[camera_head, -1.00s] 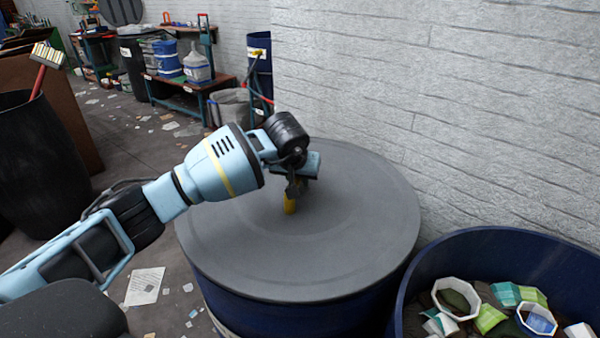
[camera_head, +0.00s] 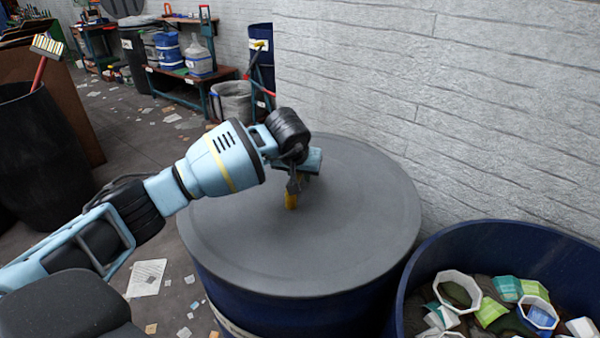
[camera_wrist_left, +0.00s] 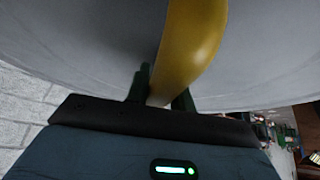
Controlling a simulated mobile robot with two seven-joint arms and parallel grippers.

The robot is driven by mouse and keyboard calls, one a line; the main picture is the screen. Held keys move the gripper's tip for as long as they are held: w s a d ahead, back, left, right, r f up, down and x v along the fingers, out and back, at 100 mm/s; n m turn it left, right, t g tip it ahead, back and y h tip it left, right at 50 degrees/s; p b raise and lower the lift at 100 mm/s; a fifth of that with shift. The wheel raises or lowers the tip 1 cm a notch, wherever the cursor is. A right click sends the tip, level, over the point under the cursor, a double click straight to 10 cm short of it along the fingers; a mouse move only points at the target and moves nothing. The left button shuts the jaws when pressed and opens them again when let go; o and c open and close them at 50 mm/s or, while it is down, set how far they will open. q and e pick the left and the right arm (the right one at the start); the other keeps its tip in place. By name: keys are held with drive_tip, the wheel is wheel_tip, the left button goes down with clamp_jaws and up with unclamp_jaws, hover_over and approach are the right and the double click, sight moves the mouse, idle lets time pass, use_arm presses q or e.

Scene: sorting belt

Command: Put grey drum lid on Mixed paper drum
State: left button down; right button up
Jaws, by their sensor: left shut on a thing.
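The round grey drum lid (camera_head: 350,235) lies over the top of a dark blue drum (camera_head: 300,312). The lid looks level; whether it is fully seated I cannot tell. Its yellow handle (camera_head: 291,200) stands near the middle. My left gripper (camera_head: 293,187) is shut on this handle. The left wrist view shows the yellow handle (camera_wrist_left: 190,45) between the two dark fingers (camera_wrist_left: 160,90), with the lid's grey surface (camera_wrist_left: 90,45) behind it. No label on the drum is readable. My right gripper is not in view.
An open blue drum (camera_head: 500,232) with cups and cartons stands close at the right. A white brick wall (camera_head: 450,90) runs behind the lid. A black bin (camera_head: 40,160) with a brush stands at the left. Littered floor (camera_head: 150,275) lies between.

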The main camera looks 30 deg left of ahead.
use_arm(q)
drive_tip(key=shift+f, duration=0.1)
idle(0.3)
drive_tip(key=c, duration=1.1)
unclamp_jaws()
drive_tip(key=shift+s+f, duration=0.1)
drive_tip(key=shift+f, duration=0.25)
drive_tip(key=v, duration=0.8)
drive_tip(key=shift+r, duration=0.15)
